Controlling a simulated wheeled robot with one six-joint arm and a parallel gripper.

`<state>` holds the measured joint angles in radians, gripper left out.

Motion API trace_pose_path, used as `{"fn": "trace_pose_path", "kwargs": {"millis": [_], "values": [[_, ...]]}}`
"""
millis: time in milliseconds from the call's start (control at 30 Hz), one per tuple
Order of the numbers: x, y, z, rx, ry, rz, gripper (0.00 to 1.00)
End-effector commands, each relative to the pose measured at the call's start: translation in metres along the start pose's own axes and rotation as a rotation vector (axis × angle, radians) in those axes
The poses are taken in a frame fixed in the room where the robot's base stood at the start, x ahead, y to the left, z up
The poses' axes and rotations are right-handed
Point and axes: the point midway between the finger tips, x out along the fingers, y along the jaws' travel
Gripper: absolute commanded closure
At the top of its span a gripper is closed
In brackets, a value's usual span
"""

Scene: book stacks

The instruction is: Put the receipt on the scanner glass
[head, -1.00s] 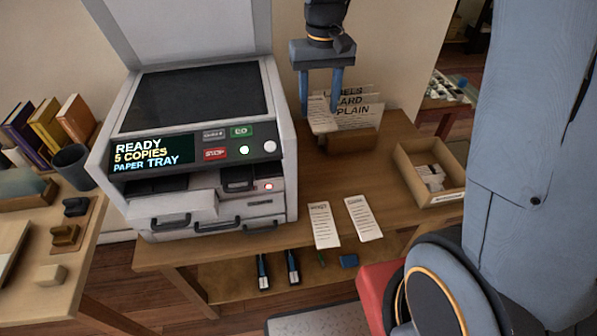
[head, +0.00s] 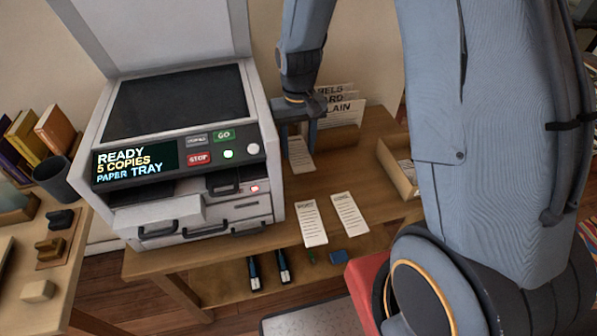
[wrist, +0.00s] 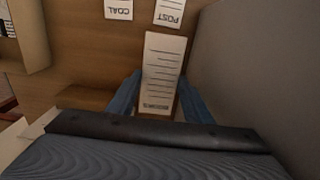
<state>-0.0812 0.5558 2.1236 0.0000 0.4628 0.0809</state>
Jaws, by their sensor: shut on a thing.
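A white printed slip, the receipt (head: 300,157), hangs from my gripper (head: 298,138) just right of the copier and in front of the card rack. My gripper is shut on it. In the wrist view the receipt (wrist: 163,70) lies between the two blue fingers (wrist: 162,97), its heading upside down and too small to read surely. The dark scanner glass (head: 180,100) is bare, on top of the grey copier at left. Its lid (head: 150,35) stands open behind the glass.
Two other slips, headed POST (head: 312,222) and COAL (head: 350,214), lie on the wooden table (head: 375,150). A rack (head: 340,135) of label cards stands behind my gripper. A wooden box (head: 397,172) is at right. The copier panel (head: 180,158) reads READY, 5 COPIES, PAPER TRAY.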

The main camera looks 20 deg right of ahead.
Motion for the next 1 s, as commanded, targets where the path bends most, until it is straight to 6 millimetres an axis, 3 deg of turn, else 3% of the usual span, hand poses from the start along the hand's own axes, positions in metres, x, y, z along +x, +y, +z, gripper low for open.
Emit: {"fn": "trace_pose_path", "kwargs": {"millis": [100, 300, 800, 1000], "values": [[0.027, 0.0, 0.001, 0.0, -0.005, 0.0, 0.75], [0.062, 0.0, 0.001, 0.0, -0.002, 0.0, 0.75], [0.108, 0.0, 0.0, 0.0, -0.001, 0.0, 0.75], [0.114, 0.0, -0.001, 0.0, 0.001, 0.0, 0.75]]}}
